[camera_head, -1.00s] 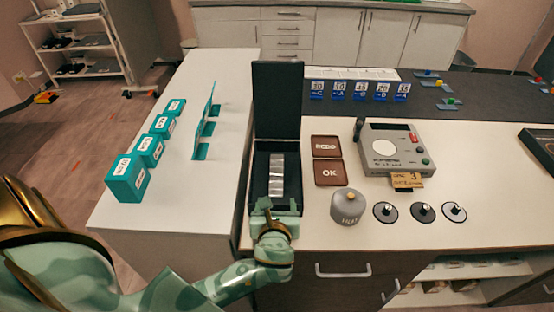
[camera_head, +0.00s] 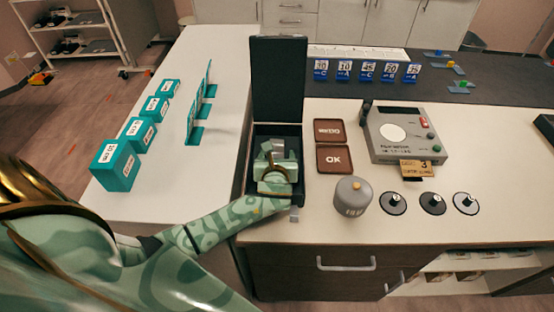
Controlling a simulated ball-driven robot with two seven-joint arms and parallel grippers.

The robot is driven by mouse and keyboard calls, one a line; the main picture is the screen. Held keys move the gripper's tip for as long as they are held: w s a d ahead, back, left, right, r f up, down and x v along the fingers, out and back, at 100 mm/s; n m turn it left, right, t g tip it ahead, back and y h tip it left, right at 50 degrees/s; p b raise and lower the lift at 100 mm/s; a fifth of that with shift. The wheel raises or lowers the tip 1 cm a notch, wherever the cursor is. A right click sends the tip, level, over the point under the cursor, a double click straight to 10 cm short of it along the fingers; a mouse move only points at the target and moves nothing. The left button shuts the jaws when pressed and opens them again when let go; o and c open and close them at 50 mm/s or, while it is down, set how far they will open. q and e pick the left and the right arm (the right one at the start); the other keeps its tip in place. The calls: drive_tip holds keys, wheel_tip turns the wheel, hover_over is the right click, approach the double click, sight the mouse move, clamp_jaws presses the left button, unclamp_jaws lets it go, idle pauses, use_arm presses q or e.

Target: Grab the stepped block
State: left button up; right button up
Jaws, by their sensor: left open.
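My left gripper (camera_head: 276,152) is open and reaches down over the open black case (camera_head: 248,176), from the near side. The silvery stepped block in the case is almost wholly covered by the gripper and wrist. I cannot tell whether the fingers are around it or touching it. The case's lid (camera_head: 278,80) stands upright at the back. My right gripper is not in view.
Right of the case are two brown trays (camera_head: 334,159), a grey weight (camera_head: 352,197), a grey meter (camera_head: 402,134) and several black knobbed discs (camera_head: 432,204). Teal boxes (camera_head: 116,166) and teal stands (camera_head: 196,134) are on the left white counter.

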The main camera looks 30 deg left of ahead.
sight(277, 146)
use_arm(q)
drive_tip(key=b+x, duration=0.1)
drive_tip(key=x, duration=0.3)
drive_tip(key=shift+w+a, duration=0.15)
drive_tip(key=shift+a, duration=0.1)
drive_tip(key=c, duration=1.4)
drive_tip(key=shift+o, duration=0.2)
drive_tip(key=shift+r, duration=0.1)
